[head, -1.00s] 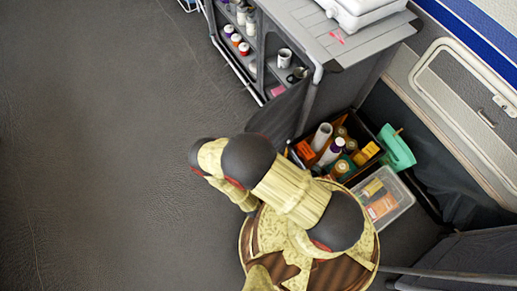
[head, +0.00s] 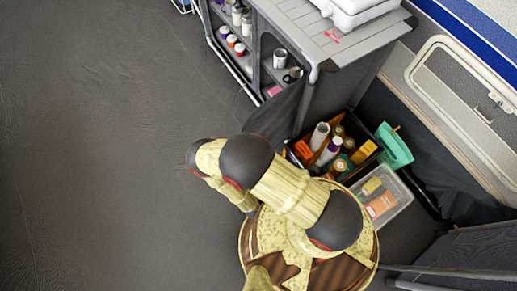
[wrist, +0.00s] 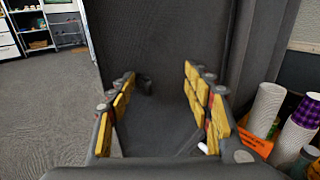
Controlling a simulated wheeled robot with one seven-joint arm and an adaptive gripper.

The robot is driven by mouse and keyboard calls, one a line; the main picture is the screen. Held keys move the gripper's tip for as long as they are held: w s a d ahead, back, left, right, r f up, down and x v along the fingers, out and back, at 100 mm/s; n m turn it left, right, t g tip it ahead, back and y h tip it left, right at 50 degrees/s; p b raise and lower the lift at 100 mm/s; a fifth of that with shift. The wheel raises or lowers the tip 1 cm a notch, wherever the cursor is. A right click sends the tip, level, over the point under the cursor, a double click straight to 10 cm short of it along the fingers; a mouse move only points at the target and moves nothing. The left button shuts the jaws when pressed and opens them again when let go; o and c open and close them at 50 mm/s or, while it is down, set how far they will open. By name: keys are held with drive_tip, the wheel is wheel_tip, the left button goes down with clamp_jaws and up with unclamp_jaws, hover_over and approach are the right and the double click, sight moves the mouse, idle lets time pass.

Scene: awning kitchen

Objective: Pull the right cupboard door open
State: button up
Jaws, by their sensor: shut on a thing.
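The grey cupboard (head: 345,45) stands at the upper middle of the head view, its shelves facing left. Its right door (head: 277,114) is a dark grey panel at the near end, swung out from the front and partly hidden by my arm. In the wrist view the dark panel (wrist: 160,35) fills the middle. My gripper (wrist: 159,76) has its yellow-padded fingers on either side of a dark part of the door and is shut on it. The exact grip point is hard to see. In the head view my arm hides the gripper.
A black crate of bottles (head: 296,157), a clear box (head: 407,201) and a green container (head: 397,150) stand to the right of my arm. White rolls (wrist: 267,108) show close at the right in the wrist view. The floor (head: 90,150) at left is clear.

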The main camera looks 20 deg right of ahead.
drive_tip(key=shift+r, duration=5)
drive_tip(key=shift+c, duration=0.4)
